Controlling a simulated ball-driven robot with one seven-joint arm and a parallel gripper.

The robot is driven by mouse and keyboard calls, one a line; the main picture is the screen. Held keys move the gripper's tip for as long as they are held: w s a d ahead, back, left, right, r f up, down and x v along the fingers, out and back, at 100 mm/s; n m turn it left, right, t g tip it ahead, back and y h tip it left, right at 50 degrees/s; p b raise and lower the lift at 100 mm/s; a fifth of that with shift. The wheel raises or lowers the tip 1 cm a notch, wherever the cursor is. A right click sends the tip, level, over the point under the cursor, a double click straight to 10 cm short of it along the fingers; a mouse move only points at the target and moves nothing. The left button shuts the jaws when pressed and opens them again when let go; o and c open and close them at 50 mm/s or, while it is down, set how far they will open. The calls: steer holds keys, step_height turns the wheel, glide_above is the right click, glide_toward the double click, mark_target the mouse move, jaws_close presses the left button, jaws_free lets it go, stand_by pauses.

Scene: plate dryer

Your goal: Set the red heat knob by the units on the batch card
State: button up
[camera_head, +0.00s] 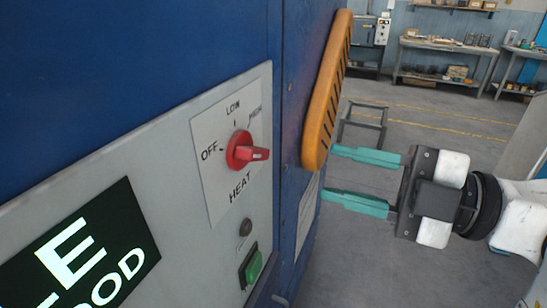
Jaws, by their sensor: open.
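The red heat knob (240,150) sits on a white plate marked OFF at left, LOW at top, HIGH at upper right and HEAT below. Its raised grip sticks out to the right in the picture; I cannot tell for certain which mark it is set to. A pale sheet (306,215) on the blue front right of the panel is seen almost edge-on; its print is unreadable and I cannot tell if it is the batch card. My gripper (328,173) has two teal fingers, open and empty, to the right of the knob and apart from it.
An orange slotted handle (328,90) stands out between the knob and my gripper. A dark display (82,255) shows cut-off white letters. Workbenches stand far behind across open floor.

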mark_target(262, 156)
steer(key=p+x, duration=0.2)
steer(key=x, duration=0.7)
steer(key=shift+w+a+f, duration=0.1)
steer(key=shift+a+f, duration=0.05)
steer(key=shift+a, duration=0.1)
steer(key=shift+c, duration=0.2)
jaws_close()
